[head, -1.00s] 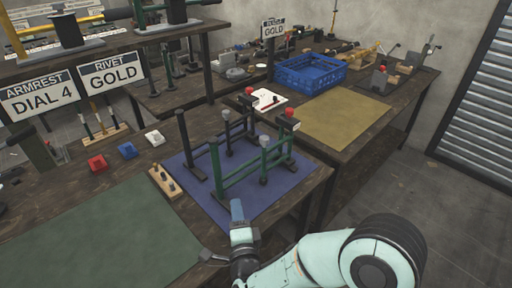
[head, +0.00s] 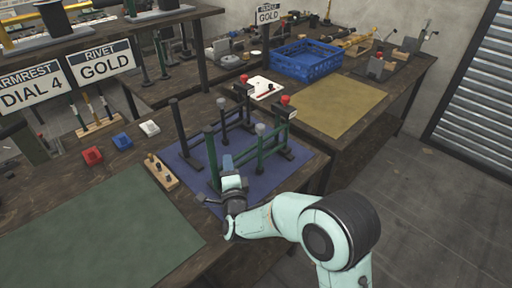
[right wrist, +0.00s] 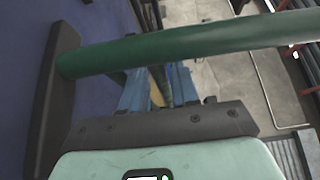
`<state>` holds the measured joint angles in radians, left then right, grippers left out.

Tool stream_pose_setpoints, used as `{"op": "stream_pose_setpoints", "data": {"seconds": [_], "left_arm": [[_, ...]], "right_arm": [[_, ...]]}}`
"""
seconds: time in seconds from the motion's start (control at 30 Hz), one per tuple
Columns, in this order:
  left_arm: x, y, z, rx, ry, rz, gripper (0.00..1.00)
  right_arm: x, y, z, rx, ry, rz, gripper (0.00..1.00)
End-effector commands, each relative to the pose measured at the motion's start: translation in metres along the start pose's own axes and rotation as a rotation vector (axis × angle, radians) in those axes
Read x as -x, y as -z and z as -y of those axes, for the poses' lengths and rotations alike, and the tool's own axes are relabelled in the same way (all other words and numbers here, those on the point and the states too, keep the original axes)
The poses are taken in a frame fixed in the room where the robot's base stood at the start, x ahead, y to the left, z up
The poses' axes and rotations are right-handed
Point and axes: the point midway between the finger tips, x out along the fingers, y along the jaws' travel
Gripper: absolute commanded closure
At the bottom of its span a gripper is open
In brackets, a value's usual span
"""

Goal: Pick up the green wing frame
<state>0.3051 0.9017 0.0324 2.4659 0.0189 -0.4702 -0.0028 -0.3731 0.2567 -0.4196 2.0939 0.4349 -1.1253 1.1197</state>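The green wing frame (head: 211,152) stands upright on the blue mat (head: 268,175), with green posts and bars among darker posts. My right gripper (head: 228,165) is at its near side, beside the near green post and low in front of the bars. In the right wrist view, a green bar (right wrist: 190,45) crosses in front of the two blue fingers (right wrist: 160,88). My left gripper is not in view.
A wooden block with pegs (head: 160,172) and red (head: 92,156), blue (head: 122,141) and white (head: 149,128) blocks lie left of the mat. A green mat (head: 95,235) lies in front. A blue crate (head: 305,62) and yellow mat (head: 340,105) are on the further table.

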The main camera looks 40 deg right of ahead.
Motion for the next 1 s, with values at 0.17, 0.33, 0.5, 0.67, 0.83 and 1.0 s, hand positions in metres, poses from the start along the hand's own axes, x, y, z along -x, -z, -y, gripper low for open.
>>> {"op": "stream_pose_setpoints", "data": {"seconds": [0.17,0.33,0.5,0.67,0.83,1.0], "left_arm": [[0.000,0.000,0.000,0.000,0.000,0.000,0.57],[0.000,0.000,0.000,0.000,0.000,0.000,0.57],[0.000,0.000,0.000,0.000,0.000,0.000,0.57],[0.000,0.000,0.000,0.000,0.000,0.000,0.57],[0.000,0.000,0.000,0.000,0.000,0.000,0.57],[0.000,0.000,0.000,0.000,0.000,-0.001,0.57]], "right_arm": [[-0.016,0.000,-0.001,0.000,-0.001,0.000,0.70],[-0.017,0.000,0.000,-0.001,-0.001,0.000,0.70],[-0.017,0.000,0.000,-0.001,-0.001,0.000,1.00],[-0.017,0.000,0.000,-0.001,-0.001,0.000,1.00],[-0.017,0.000,0.000,0.000,-0.001,0.001,1.00],[-0.017,0.000,0.000,0.000,-0.001,0.001,1.00]]}}
